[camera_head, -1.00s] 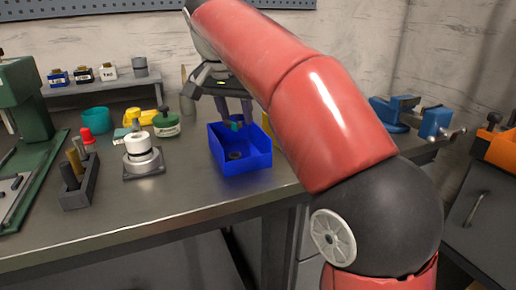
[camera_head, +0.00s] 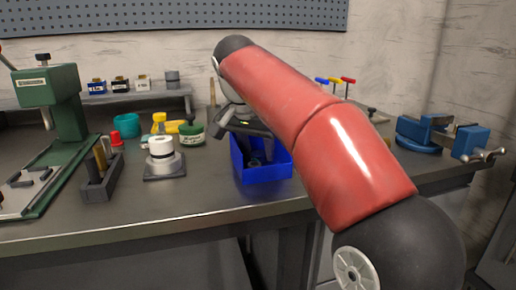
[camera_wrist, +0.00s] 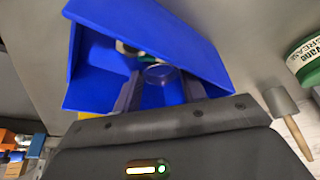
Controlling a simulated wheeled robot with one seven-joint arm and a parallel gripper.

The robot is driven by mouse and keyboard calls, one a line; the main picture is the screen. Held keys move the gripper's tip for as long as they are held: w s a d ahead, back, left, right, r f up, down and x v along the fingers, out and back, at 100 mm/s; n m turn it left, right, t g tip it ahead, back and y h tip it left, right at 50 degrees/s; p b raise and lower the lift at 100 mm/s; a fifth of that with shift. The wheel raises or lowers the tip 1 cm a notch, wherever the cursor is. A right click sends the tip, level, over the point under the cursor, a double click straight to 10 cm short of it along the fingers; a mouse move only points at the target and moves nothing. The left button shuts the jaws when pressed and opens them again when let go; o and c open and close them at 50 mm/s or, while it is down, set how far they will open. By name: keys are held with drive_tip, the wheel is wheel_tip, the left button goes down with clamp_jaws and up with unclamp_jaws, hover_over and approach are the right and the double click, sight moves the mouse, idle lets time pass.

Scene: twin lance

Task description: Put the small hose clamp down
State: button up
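The blue bin (camera_head: 264,174) stands near the front edge of the workbench. It also shows in the wrist view (camera_wrist: 205,40), where my gripper (camera_wrist: 160,80) reaches into it with its fingers apart. A small round clamp ring (camera_wrist: 160,75) lies between the fingertips, with a teal-green part (camera_wrist: 146,57) beside it. I cannot tell whether the fingers press on the ring or stand clear of it. Another small metal piece (camera_wrist: 125,47) lies in the bin. In the head view my fingers are mostly hidden by the bin and my arm.
Left of the bin are a white-topped round device (camera_head: 161,148), a green tin (camera_head: 191,134) and a grey tool block (camera_head: 102,180). A green press (camera_head: 50,105) stands at far left and a blue vise (camera_head: 445,136) at right. The front bench strip is clear.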

drive_tip(key=shift+o, duration=0.4)
drive_tip(key=shift+r, duration=0.15)
drive_tip(key=shift+a+r, duration=0.1)
drive_tip(key=shift+r, duration=0.2)
drive_tip(key=p+v, duration=0.4)
drive_tip(key=v, duration=0.7)
drive_tip(key=shift+r, duration=0.2)
drive_tip(key=shift+s, duration=0.25)
